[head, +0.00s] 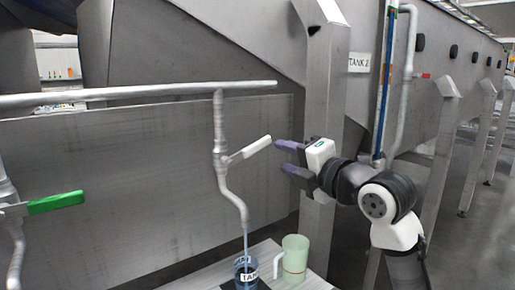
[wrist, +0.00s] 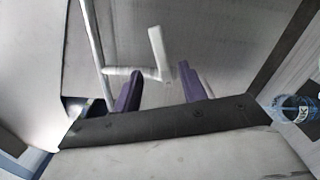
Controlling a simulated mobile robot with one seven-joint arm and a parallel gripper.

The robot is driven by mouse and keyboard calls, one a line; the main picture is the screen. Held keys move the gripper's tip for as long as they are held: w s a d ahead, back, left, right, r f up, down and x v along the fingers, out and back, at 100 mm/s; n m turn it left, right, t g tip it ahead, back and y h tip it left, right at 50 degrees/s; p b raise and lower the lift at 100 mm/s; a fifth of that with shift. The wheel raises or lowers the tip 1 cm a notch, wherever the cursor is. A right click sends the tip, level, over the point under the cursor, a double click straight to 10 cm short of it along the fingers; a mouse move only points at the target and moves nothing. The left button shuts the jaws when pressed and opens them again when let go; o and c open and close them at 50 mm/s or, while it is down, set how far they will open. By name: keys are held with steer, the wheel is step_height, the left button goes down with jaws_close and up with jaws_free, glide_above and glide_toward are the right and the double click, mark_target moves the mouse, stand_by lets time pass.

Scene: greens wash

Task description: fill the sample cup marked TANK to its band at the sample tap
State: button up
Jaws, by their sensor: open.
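The sample tap (head: 221,150) hangs from a horizontal pipe, its white lever (head: 250,148) slanting up to the right. A thin bluish stream (head: 245,240) runs from its spout into the cup marked TANK (head: 247,276). That cup stands upright under the spout and looks bluish and dark inside; its band and level are too small to tell. The cup also shows at the right of the wrist view (wrist: 294,113). My gripper (head: 278,157) is open and empty, just right of and slightly below the lever's end. The lever (wrist: 158,52) shows beyond my fingers (wrist: 162,90).
A pale green cup (head: 295,254) stands on the bench (head: 312,281) right of the marked cup. Another tap with a green lever (head: 55,203) is at the far left. A metal post (head: 325,100) rises behind my gripper, near a TANK 2 sign (head: 359,62).

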mark_target(260, 147)
steer(key=p+x, duration=0.2)
steer(key=x, duration=0.8)
steer(key=shift+w+a+p, duration=0.15)
steer(key=shift+w+p, duration=0.05)
steer(key=shift+p, duration=0.15)
jaws_close()
